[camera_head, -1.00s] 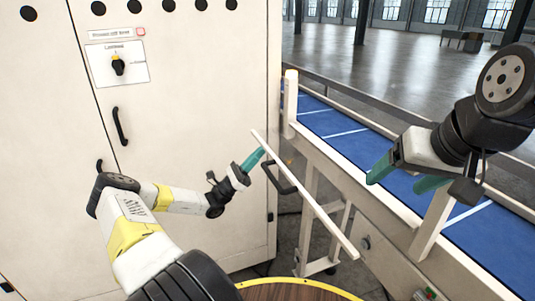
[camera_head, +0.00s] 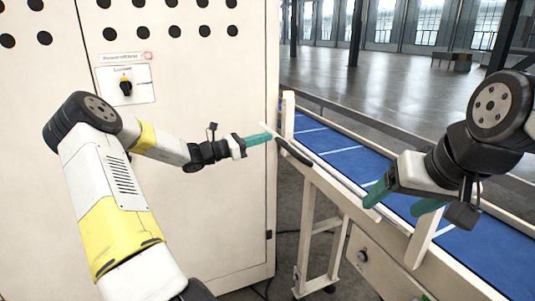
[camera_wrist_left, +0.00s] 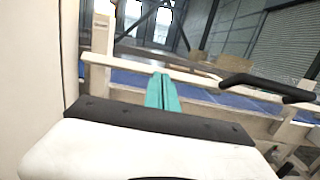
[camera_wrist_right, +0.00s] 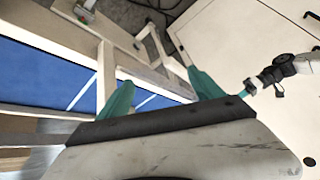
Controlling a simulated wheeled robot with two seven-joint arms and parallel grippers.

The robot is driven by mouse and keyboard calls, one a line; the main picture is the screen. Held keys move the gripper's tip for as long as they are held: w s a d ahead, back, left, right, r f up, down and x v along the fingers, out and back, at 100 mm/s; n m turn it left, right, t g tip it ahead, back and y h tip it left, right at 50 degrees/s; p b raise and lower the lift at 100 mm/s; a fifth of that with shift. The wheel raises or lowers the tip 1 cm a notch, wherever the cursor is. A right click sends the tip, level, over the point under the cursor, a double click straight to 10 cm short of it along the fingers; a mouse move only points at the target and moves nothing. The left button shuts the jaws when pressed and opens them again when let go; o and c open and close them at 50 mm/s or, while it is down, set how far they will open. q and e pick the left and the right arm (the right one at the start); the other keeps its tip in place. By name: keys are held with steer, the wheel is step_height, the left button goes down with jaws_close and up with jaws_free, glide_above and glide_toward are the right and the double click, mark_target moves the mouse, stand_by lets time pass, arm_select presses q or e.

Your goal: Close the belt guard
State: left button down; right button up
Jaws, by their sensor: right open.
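The belt guard (camera_head: 330,178) is a long pale panel along the near side of the blue conveyor belt (camera_head: 345,160), seen nearly edge-on in the head view. Its black handle (camera_head: 293,152) also shows in the left wrist view (camera_wrist_left: 265,87). My left gripper (camera_head: 268,137) is at the guard's far left end, beside the handle and not around it. Its teal fingers (camera_wrist_left: 162,92) are together with nothing visible between them; contact with the guard is unclear. My right gripper (camera_head: 403,200) is open and empty above the belt, its fingers wide apart in the right wrist view (camera_wrist_right: 160,92).
A tall cream cabinet (camera_head: 190,110) with a rotary switch (camera_head: 125,86) stands to the left. A pale post (camera_head: 287,115) rises at the conveyor's far end. Conveyor legs (camera_head: 305,240) stand below. Open grey floor (camera_head: 400,85) lies beyond the belt.

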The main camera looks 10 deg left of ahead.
arm_select(q)
steer(key=w+d+r+g+y, duration=0.1)
steer(key=r, duration=0.1)
steer(key=w+d+r+y, duration=0.1)
steer(key=d+r, duration=0.1)
steer(key=w+d+r+g+y, duration=0.1)
steer(key=d+r, duration=0.1)
steer(key=shift+r+g+y, duration=0.15)
steer(key=shift+g+y, duration=0.15)
steer(key=shift+y, duration=0.1)
steer(key=w+d+r+g+y, duration=0.1)
steer(key=w+d+r+y, duration=0.1)
steer(key=w+d, duration=0.3)
steer(key=shift+w+d+r+g, duration=0.25)
steer(key=shift+d+r, duration=0.4)
steer(key=shift+d, duration=0.65)
steer(key=shift+s+a, duration=0.1)
steer(key=shift+a, duration=0.05)
